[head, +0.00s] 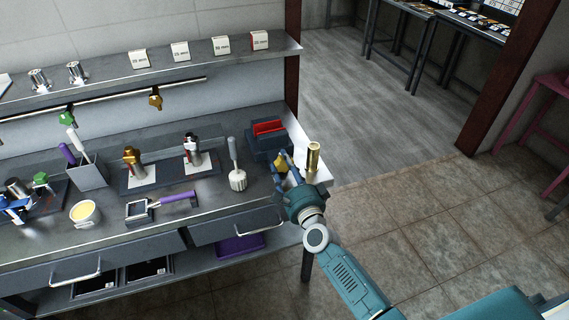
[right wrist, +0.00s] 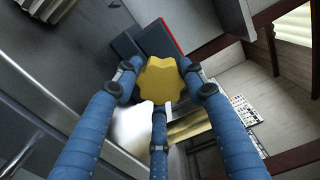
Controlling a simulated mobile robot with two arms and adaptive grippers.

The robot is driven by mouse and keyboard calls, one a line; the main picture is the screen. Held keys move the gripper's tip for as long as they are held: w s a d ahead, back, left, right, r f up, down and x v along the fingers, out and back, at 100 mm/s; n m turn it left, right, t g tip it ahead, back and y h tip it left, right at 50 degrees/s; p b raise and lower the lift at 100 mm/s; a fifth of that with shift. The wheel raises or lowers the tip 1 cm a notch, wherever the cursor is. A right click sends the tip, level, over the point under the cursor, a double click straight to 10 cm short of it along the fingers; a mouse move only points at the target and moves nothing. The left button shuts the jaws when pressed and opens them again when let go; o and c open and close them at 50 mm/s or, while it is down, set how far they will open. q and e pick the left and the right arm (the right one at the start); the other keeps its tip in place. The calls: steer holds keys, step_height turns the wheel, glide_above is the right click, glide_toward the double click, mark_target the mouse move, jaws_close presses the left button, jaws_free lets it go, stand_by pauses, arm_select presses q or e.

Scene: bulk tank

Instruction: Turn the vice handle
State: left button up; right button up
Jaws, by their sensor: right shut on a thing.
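The vice (head: 262,146) is a dark blue block with red jaws at the right end of the workbench. Its handle, a yellow lobed knob (head: 281,163), is on the side facing my right arm. My right gripper (head: 287,168) is shut on the knob. In the right wrist view the blue fingers of the right gripper (right wrist: 160,88) press around the yellow knob (right wrist: 160,76), two from the sides and one from below. Part of the vice body shows behind it in that view (right wrist: 148,38). My left gripper is not in view.
A brass cylinder (head: 313,158) stands just right of the knob, near my right gripper. A white-based tool with a grey handle (head: 237,178) stands left of the vice. The bench (head: 215,192) also holds a purple-handled tool (head: 178,198). Open tiled floor (head: 420,210) lies to the right.

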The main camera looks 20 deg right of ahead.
steer(key=n, duration=0.2)
steer(key=n+p, duration=0.1)
steer(key=n, duration=0.2)
steer(key=shift+d+r+n, duration=0.15)
steer(key=shift+n, duration=0.15)
steer(key=n+p, duration=0.1)
steer(key=n, duration=0.3)
steer(key=n+p, duration=0.1)
steer(key=n, duration=0.8)
steer(key=shift+r+n+p, duration=0.1)
steer(key=shift+n+p, duration=0.2)
steer(key=n, duration=0.4)
steer(key=n+b, duration=0.1)
steer(key=n, duration=0.3)
steer(key=n+b, duration=0.1)
steer(key=n, duration=0.1)
steer(key=n+b, duration=0.1)
steer(key=n, duration=0.1)
steer(key=shift+a+n, duration=0.2)
steer(key=shift+n, duration=0.1)
steer(key=shift+n+b, duration=1.05)
steer(key=shift+n, duration=1.45)
